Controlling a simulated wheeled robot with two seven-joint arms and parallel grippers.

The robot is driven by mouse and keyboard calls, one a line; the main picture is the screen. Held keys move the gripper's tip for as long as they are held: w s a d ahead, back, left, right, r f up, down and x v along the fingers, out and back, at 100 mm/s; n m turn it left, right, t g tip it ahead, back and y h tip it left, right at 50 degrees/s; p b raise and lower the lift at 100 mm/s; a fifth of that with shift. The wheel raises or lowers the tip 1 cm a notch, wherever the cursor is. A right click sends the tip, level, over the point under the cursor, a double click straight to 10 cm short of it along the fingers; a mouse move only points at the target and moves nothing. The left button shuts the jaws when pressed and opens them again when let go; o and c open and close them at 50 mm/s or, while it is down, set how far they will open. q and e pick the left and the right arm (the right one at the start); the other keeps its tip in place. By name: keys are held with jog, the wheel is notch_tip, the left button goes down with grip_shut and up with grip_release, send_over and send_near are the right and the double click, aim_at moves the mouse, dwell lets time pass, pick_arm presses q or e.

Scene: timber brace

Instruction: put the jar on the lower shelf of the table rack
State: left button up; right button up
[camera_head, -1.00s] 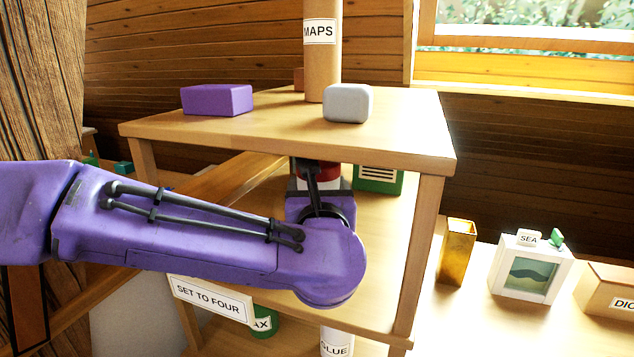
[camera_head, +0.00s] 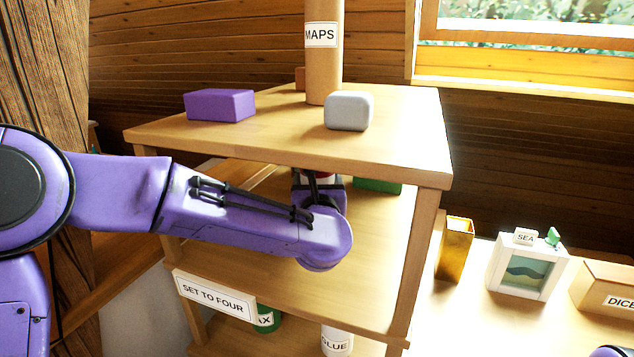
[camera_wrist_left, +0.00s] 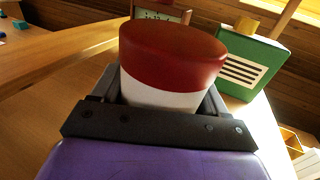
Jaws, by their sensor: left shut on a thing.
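The jar (camera_wrist_left: 172,60) has a dark red lid and a white body. My left gripper (camera_wrist_left: 165,95) is shut on it, with a finger on each side. In the head view, the gripper (camera_head: 318,185) is under the rack's top board, above the shelf below it; the jar is mostly hidden there. The wooden table rack (camera_head: 425,260) has a top board, a shelf (camera_head: 285,285) with a "SET TO FOUR" sign (camera_head: 214,297), and a lower level partly in view. Whether the jar touches the shelf cannot be told. My right gripper is not in view.
A green box (camera_wrist_left: 250,65) stands beyond the jar to the right. A purple block (camera_head: 219,105), grey block (camera_head: 349,111) and MAPS tube (camera_head: 323,70) stand on top. Green (camera_head: 267,320) and white GLUE (camera_head: 337,341) containers are on the lower level. The shelf's front right looks clear.

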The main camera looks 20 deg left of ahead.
pick_arm(q)
jog(key=shift+f, duration=0.2)
jog(key=shift+f, duration=0.2)
jog(key=o, duration=1.2)
jog(key=shift+r, duration=0.2)
jog(key=shift+s+d, duration=0.1)
jog(key=shift+s, duration=0.1)
jog(key=b+v, duration=0.2)
jog(key=v, duration=0.9)
jog(key=shift+s+d, duration=0.1)
jog(key=shift+s, duration=0.2)
